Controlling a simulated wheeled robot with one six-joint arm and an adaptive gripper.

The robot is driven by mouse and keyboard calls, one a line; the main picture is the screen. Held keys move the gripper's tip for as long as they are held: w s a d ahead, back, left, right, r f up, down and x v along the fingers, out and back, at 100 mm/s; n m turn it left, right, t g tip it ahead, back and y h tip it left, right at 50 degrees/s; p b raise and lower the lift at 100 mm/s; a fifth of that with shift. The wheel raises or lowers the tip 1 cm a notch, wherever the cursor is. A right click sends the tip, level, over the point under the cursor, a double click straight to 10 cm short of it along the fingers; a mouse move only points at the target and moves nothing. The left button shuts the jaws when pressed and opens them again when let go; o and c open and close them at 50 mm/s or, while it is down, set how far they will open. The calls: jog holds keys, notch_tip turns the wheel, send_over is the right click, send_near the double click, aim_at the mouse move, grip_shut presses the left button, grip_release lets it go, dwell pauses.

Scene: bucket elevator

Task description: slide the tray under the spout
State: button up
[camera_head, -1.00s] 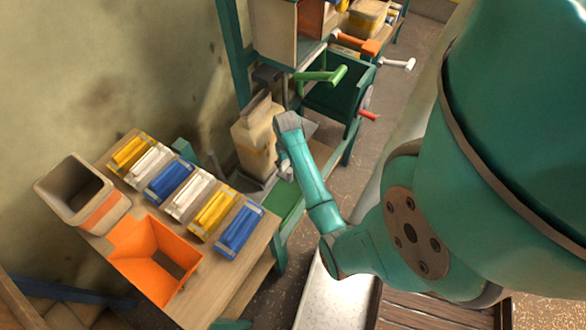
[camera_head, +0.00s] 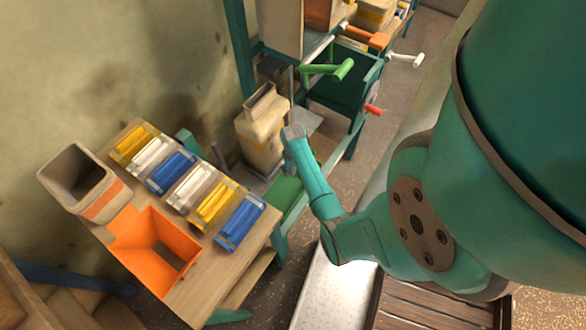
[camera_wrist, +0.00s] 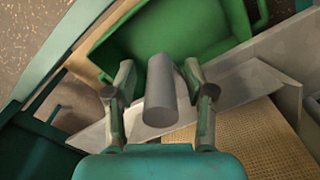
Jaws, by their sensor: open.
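A green tray (camera_wrist: 165,32) with raised sides fills the top of the wrist view. In the head view its green surface (camera_head: 286,194) shows low beside the bench, partly behind my arm. My gripper (camera_wrist: 158,68) is open, with one finger on each side of a grey cylindrical handle (camera_wrist: 160,98). The handle stands near the tray's close edge; whether the fingers touch it, I cannot tell. The fingers are hidden in the head view. I cannot make out the spout with certainty.
A beige container (camera_head: 262,135) stands left of my wrist, and a green crank (camera_head: 328,70) juts out beyond it. A wooden bench (camera_head: 235,275) holds an orange hopper (camera_head: 155,250), a bin (camera_head: 80,185) and several coloured blocks. Grey sheet metal (camera_wrist: 240,84) borders the tray.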

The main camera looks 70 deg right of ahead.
jog(key=shift+c, duration=0.3)
grip_shut()
